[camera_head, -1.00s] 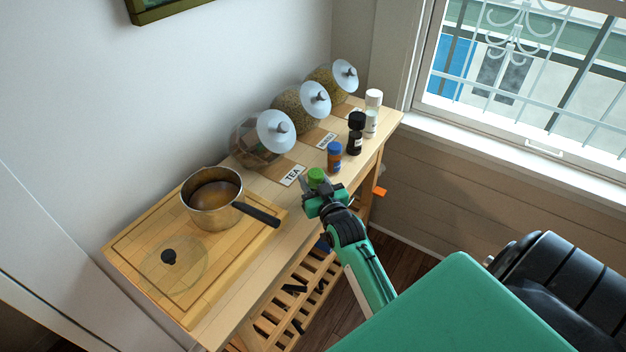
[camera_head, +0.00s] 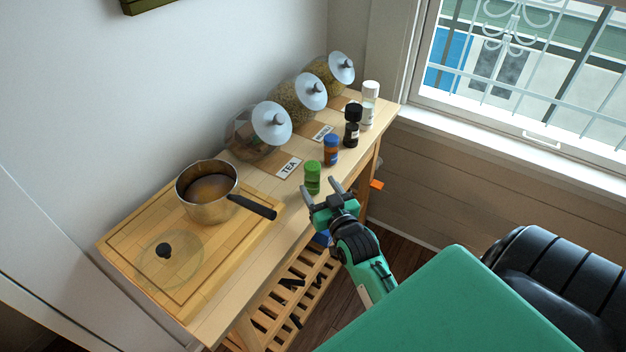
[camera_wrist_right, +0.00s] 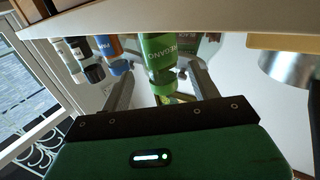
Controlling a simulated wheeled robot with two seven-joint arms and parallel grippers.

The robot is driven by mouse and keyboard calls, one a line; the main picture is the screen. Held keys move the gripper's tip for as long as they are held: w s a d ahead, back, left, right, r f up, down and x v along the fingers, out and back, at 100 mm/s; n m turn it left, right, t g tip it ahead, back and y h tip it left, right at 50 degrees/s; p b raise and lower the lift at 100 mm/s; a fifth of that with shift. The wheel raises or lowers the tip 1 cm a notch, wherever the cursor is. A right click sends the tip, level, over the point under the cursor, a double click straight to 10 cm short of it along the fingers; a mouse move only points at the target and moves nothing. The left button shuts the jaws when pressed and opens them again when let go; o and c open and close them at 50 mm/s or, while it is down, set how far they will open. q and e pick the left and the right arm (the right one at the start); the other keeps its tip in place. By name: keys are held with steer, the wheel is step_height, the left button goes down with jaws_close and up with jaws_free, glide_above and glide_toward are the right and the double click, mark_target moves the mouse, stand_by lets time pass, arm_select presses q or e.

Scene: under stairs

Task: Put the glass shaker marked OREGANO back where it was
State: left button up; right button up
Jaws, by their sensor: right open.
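The green-capped glass shaker marked OREGANO (camera_head: 312,180) stands upright on the wooden table near its front edge. It ends the row of small shakers, nearest the pan. In the right wrist view, which is upside down, its OREGANO label (camera_wrist_right: 162,52) can be read. My right gripper (camera_head: 321,188) is open and empty, just in front of the shaker at the table edge. In the wrist view the shaker shows beyond and between its spread fingers (camera_wrist_right: 162,84). My left gripper is not in view.
A blue-capped shaker (camera_head: 331,150), a black-capped one (camera_head: 352,128) and a white-capped one (camera_head: 369,105) stand farther along the front edge. Glass jars (camera_head: 255,135) line the wall behind a TEA card (camera_head: 288,167). A pan (camera_head: 208,200) sits on a cutting board (camera_head: 125,235).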

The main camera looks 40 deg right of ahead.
steer(key=shift+s+a+b, duration=0.15)
steer(key=shift+s+a, duration=0.05)
steer(key=shift+s, duration=0.65)
steer(key=shift+s+a+b, duration=0.1)
steer(key=shift+s+a, duration=0.05)
steer(key=shift+s, duration=0.75)
steer(key=shift+s+a+b, duration=0.15)
steer(key=shift+s+a, duration=0.05)
steer(key=shift+s, duration=0.65)
